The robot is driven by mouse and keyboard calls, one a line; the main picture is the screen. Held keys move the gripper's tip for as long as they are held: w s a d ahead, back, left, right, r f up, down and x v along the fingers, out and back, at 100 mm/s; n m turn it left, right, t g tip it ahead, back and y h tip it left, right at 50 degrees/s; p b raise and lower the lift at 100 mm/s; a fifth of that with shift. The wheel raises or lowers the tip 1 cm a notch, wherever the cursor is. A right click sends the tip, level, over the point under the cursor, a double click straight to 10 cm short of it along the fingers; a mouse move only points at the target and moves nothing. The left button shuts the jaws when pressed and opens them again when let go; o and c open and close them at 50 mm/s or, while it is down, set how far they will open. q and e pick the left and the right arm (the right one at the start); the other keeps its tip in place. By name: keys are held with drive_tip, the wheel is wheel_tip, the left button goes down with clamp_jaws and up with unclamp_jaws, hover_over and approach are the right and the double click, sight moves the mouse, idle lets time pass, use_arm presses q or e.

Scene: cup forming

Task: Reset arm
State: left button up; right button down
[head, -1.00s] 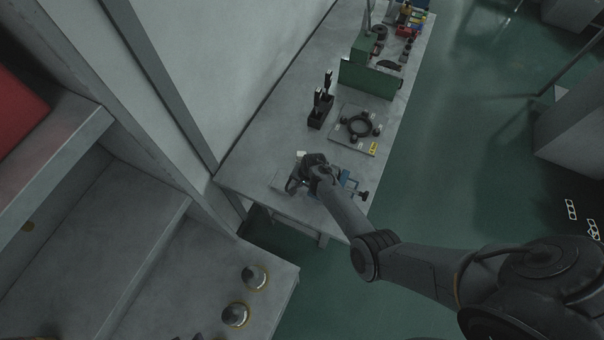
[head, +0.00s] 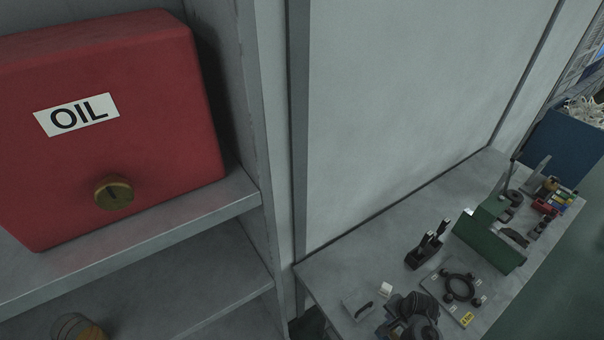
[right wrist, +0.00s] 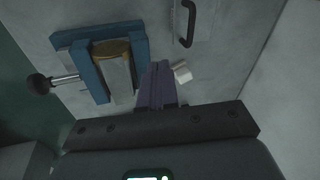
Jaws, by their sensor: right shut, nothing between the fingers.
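My right gripper (head: 398,322) is at the bottom of the head view, over the near end of the grey workbench (head: 335,268). In the right wrist view its dark fingers (right wrist: 158,86) are together with nothing between them. A blue vise (right wrist: 72,50) with a brown-topped grey block (right wrist: 116,66) in its jaws lies left of the fingers there. A small white piece (right wrist: 183,73) shows just right of the fingertips; I cannot tell whether they touch. A flat plate with a black handle (right wrist: 187,24) lies beyond. My left gripper is not in view.
A red box marked OIL (head: 110,135) with a brass cap stands on a shelf (head: 190,213) at left. A black holder (head: 424,252), a plate with a black ring (head: 458,288) and a green stand (head: 489,241) are on the bench. A blue bin (head: 560,146) is at far right.

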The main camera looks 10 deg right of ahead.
drive_tip(key=s+a+r+n+p, duration=0.2)
drive_tip(key=s+a+r+n, duration=0.2)
drive_tip(key=s+r, duration=0.6)
drive_tip(key=s+a+r+n+p, duration=0.2)
drive_tip(key=s+a+r+n, duration=0.3)
drive_tip(key=s+r+n, duration=0.3)
drive_tip(key=s+r, duration=0.2)
drive_tip(key=s, duration=0.1)
drive_tip(key=shift+s+r+n+h, duration=0.15)
drive_tip(key=shift+n+h, duration=0.15)
drive_tip(key=shift+a, duration=0.1)
